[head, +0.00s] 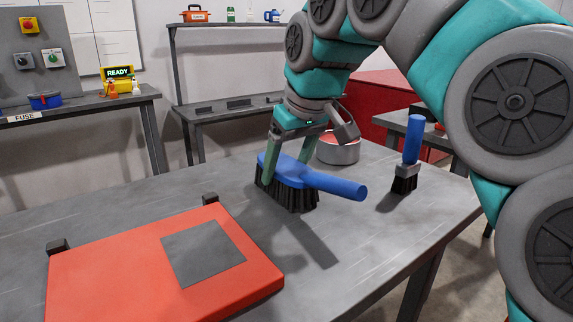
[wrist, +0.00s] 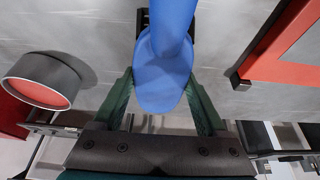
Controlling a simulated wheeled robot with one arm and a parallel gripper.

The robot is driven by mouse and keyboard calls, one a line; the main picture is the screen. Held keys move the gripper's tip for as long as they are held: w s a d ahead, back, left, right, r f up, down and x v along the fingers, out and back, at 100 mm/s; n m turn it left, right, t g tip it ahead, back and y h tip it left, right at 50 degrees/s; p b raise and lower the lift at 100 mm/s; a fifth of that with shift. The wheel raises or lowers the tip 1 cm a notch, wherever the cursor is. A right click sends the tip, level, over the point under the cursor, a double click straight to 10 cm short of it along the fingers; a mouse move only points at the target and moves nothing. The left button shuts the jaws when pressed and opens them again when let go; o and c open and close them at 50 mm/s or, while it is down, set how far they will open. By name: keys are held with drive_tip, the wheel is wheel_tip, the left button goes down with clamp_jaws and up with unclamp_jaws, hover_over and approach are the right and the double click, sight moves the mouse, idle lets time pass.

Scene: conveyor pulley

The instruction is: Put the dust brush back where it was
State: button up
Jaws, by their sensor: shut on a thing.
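The dust brush (head: 285,171) has a blue body and handle with black bristles. It is level, bristles down, with its handle pointing right in the head view. My gripper (head: 288,165) is shut on the brush's body, one green finger on each side. In the wrist view the blue brush (wrist: 165,75) sits between the two fingers of my gripper (wrist: 162,95). The brush is over the grey table (head: 335,245), and a shadow lies to its lower right. I cannot tell whether the bristles touch the table.
A smaller upright brush (head: 412,140) with a blue handle stands at the right. A round tin with a red top (head: 338,147) is behind the dust brush. A red panel with a grey square (head: 130,265) lies at the front left, with black blocks at its corners.

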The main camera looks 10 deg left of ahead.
drive_tip(key=o, duration=1.4)
drive_tip(key=shift+f, duration=0.1)
